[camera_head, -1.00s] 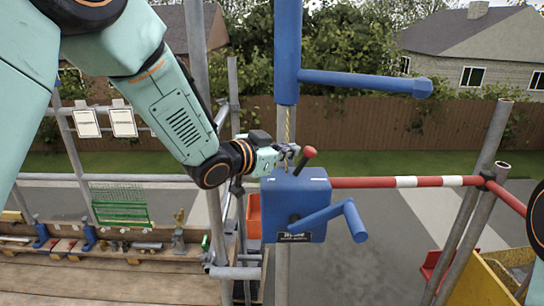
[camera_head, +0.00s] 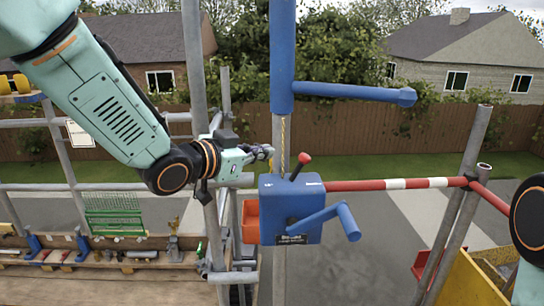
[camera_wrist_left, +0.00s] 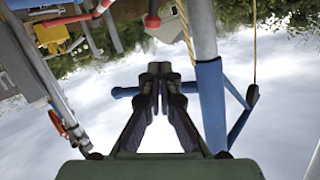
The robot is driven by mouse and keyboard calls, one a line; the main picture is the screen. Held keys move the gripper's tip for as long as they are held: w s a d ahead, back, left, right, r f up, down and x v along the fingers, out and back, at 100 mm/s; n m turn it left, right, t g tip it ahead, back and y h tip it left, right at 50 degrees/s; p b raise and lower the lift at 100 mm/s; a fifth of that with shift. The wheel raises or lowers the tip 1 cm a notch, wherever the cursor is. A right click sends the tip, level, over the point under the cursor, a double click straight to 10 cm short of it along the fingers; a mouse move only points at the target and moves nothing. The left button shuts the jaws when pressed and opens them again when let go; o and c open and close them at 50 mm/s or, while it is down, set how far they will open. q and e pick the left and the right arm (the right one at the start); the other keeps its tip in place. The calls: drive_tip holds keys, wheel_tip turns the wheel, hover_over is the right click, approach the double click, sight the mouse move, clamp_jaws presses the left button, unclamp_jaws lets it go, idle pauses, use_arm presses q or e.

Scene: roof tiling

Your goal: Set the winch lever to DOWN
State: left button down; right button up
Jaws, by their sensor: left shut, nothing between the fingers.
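The winch is a blue box (camera_head: 291,225) on a vertical pole, with a blue crank handle (camera_head: 325,216) on its front. Its lever has a red knob (camera_head: 304,158) and rises from the top of the box, tilted to the right. The labels on the box are too small to read. My left gripper (camera_head: 268,152) is shut and empty, left of the lever and above the box's left side, apart from the knob. Its closed fingers (camera_wrist_left: 160,70) also show in the left wrist view. My right gripper is out of view.
A rope (camera_head: 284,135) hangs down just behind the lever. A blue post with a side arm (camera_head: 350,92) stands above the winch. A red and white bar (camera_head: 400,184) runs right from the box. A grey scaffold pole (camera_head: 196,90) stands close beside my left arm.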

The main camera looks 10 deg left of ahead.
use_arm(q)
drive_tip(key=s, duration=0.1)
drive_tip(key=s+a+r, duration=0.1)
drive_tip(key=shift+s+r, duration=0.25)
drive_tip(key=shift+s, duration=0.1)
drive_tip(key=s+a+f+n+g+y+b, duration=0.2)
drive_tip(key=s+f+n, duration=0.15)
drive_tip(key=f, duration=0.75)
drive_tip(key=s+a+f+n+g+y+b, duration=0.1)
drive_tip(key=s+f+n+g+y+b, duration=0.3)
drive_tip(key=f, duration=0.8)
drive_tip(key=s+a+f+n+b, duration=0.1)
drive_tip(key=s+a+f, duration=0.1)
drive_tip(key=s+f, duration=0.65)
drive_tip(key=s+a+f+g+y+b, duration=0.1)
drive_tip(key=s+f+g+b, duration=0.6)
drive_tip(key=s+f, duration=1.5)
wheel_tip(320, 180, down, 3)
drive_tip(key=shift+s+r, duration=0.1)
drive_tip(key=shift+s, duration=0.2)
